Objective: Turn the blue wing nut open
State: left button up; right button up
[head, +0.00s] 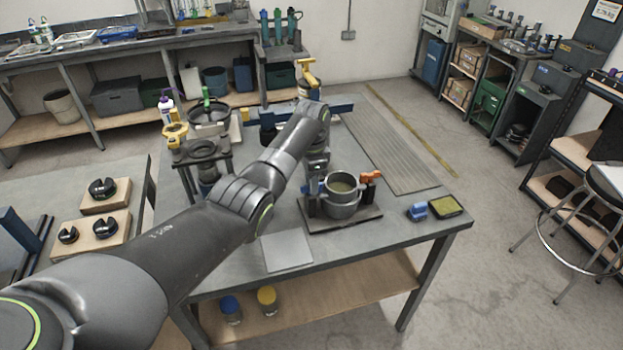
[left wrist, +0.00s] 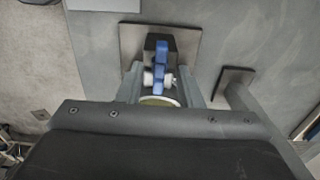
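The blue wing nut (left wrist: 158,62) shows in the left wrist view, with pale round pieces at its sides and a dark block behind it. In the head view only small blue bits show beside the grey pot (head: 341,203), largely hidden by my gripper. The pot holds something greenish and stands on a dark base plate (head: 350,221). An orange handle (head: 371,176) is at its right side. My left gripper (head: 314,190) is low over the pot's left side. In the left wrist view its two fingers (left wrist: 160,88) stand apart, either side of the wing nut, with no clear contact. My right gripper is not in view.
A flat grey plate (head: 287,250) lies in front of the pot. A ribbed mat (head: 388,152) covers the back right.

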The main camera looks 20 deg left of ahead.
pick_arm(q)
jog(key=shift+c, duration=0.2)
grip_shut()
jog(key=shift+n, duration=0.3)
jog(key=n+p, duration=0.2)
jog(key=shift+r+n, duration=0.15)
jog(key=shift+n, duration=0.15)
jog(key=n+p, duration=0.1)
jog(key=n, duration=0.2)
jog(key=shift+n+p, duration=0.3)
jog(key=shift+p, duration=0.1)
jog(key=n+p, duration=0.1)
jog(key=n, duration=0.4)
jog(key=n+p, duration=0.1)
jog(key=n, duration=0.5)
jog(key=shift+w, duration=0.1)
